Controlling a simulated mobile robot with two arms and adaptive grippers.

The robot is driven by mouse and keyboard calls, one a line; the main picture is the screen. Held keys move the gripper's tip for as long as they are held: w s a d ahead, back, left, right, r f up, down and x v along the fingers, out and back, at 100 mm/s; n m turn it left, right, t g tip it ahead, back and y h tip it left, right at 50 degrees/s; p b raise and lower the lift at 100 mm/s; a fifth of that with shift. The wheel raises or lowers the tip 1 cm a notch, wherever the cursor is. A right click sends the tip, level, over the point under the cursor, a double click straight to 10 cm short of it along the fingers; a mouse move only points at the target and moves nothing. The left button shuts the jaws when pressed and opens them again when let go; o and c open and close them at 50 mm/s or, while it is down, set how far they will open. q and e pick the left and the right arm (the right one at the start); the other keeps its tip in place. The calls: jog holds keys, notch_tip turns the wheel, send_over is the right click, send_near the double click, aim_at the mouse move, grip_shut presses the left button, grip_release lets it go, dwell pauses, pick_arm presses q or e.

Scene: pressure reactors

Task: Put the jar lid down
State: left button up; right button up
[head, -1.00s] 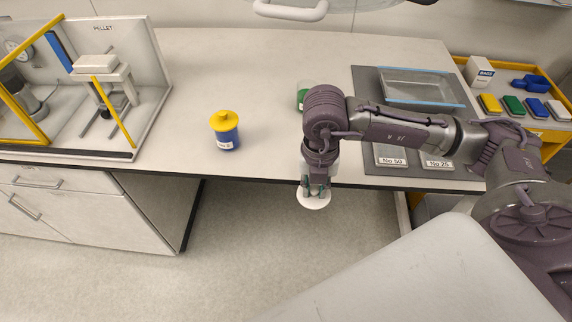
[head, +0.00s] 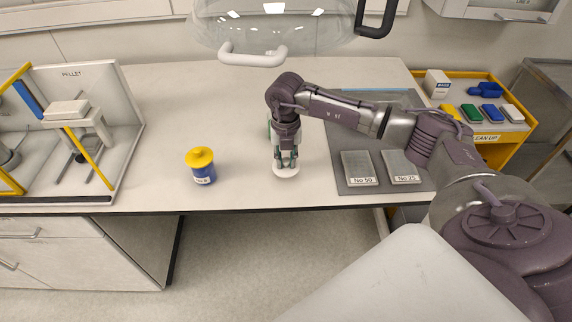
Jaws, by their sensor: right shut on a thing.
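A round white jar lid (head: 286,171) is in the fingers of my right gripper (head: 286,160), over the front part of the white bench (head: 240,195). The gripper points down and is shut on the lid. I cannot tell whether the lid touches the bench top. My left gripper is not in view.
A grey mat (head: 335,160) with plates labelled No 50 (head: 359,168) and No 25 (head: 401,167) lies to the right. The pellet press enclosure (head: 125,150) is at far left. A clear hood (head: 290,25) hangs above.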

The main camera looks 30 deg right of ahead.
aim_at(286, 167)
notch_tip(286, 167, down, 3)
jog(key=shift+p, duration=0.65)
jog(key=shift+f, duration=0.2)
jog(key=shift+f, duration=0.1)
jog(key=shift+f, duration=0.15)
jog(key=o, duration=0.9)
jog(key=shift+r, duration=0.25)
notch_tip(286, 167, up, 8)
jog(key=shift+f+b, duration=0.25)
jog(key=shift+b, duration=0.7)
